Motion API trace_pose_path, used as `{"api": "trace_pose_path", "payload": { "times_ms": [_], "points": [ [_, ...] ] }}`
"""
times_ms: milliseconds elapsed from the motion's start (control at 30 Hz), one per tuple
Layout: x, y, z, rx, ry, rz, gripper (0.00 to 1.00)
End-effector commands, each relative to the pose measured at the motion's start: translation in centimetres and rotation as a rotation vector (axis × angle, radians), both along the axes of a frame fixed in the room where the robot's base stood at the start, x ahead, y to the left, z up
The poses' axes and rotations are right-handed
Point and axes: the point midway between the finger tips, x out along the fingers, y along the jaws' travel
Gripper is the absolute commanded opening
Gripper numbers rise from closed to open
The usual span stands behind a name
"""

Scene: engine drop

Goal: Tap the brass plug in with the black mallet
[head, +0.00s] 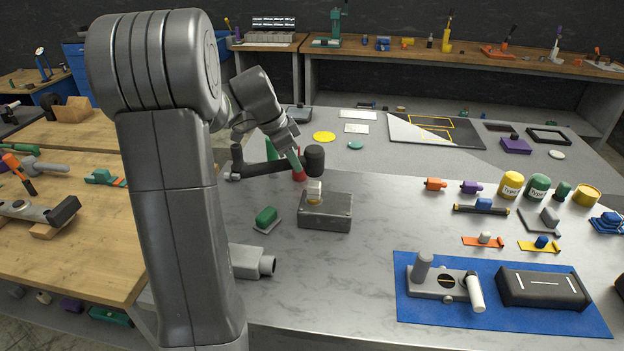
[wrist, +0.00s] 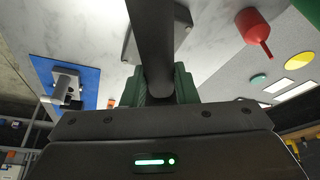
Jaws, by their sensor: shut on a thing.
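The black mallet's round head (head: 315,160) hangs above the steel block (head: 326,212), apart from the plug below it. Its dark handle (head: 270,168) runs left from the head, roughly level. My gripper (wrist: 158,92) is shut on the handle, with green fingers on either side of it in the wrist view. The brass plug (head: 314,198) stands upright at the left end of the block's top, with a pale piece on it. How deep the plug sits cannot be told. The mallet head does not show clearly in the wrist view.
A red bottle (head: 299,174) stands close behind the handle. A green block on a grey plate (head: 266,217) lies left of the steel block. A blue mat (head: 410,310) with fixtures lies at front right.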

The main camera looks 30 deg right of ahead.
Motion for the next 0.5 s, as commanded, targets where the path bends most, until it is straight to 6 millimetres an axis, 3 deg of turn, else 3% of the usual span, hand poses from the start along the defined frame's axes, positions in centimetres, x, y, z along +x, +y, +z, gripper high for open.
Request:
{"api": "trace_pose_path", "payload": {
  "times_ms": [267, 500],
  "points": [
    [0.0, 0.0, -0.3, -0.001, -0.001, 0.0, 0.0],
    [0.0, 0.0, -3.6, -0.001, 0.0, 0.0, 0.0]
  ]
}}
